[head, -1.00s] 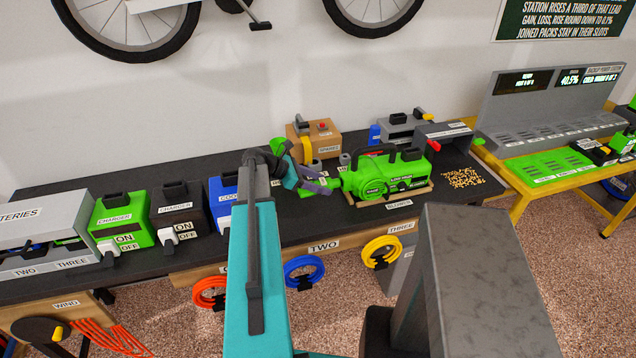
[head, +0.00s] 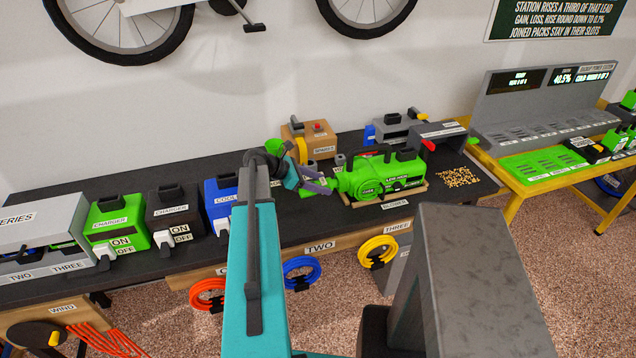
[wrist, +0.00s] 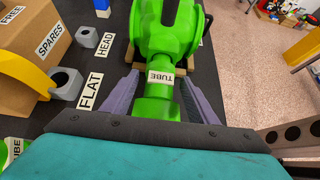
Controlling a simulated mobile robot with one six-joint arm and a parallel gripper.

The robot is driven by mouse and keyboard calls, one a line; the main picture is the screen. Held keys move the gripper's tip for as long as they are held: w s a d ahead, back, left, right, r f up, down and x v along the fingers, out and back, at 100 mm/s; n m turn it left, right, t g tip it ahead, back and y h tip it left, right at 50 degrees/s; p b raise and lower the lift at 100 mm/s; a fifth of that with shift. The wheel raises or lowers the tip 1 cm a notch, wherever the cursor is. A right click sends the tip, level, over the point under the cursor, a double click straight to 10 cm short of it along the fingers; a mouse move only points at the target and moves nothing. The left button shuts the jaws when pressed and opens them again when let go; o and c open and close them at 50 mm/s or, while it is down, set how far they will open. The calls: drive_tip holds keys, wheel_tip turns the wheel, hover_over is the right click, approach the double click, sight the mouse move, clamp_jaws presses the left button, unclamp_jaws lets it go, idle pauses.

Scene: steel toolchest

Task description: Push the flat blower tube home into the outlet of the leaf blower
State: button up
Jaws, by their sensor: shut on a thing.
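The green leaf blower (head: 378,178) lies on a wooden cradle on the dark bench, its outlet facing left. In the wrist view, the blower body (wrist: 168,22) fills the top middle. My gripper (head: 322,184) is at the outlet end. In the wrist view, my gripper (wrist: 158,98) has its two purple fingers on either side of the green flat blower tube (wrist: 157,108), which bears a TUBE label. My gripper is shut on the tube. The tube is in line with the outlet and appears to meet it. The fingers and palm hide part of the tube, so its depth cannot be told.
A cardboard SPARES box (wrist: 28,52) and grey holders labelled HEAD (wrist: 87,36) and FLAT (wrist: 66,82) stand left of the tube in the wrist view. Chargers (head: 118,222) line the bench's left. Wood chips (head: 458,177) lie right of the blower.

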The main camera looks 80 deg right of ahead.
drive_tip(key=shift+s+d, duration=0.25)
drive_tip(key=shift+s, duration=0.25)
drive_tip(key=shift+s+d, duration=0.2)
drive_tip(key=shift+s, duration=0.25)
idle(0.4)
drive_tip(key=o, duration=1.3)
drive_tip(key=shift+c, duration=0.2)
drive_tip(key=b+v, duration=0.3)
drive_tip(key=v, duration=1)
drive_tip(key=shift+w+a+r, duration=0.2)
drive_tip(key=shift+w, duration=0.1)
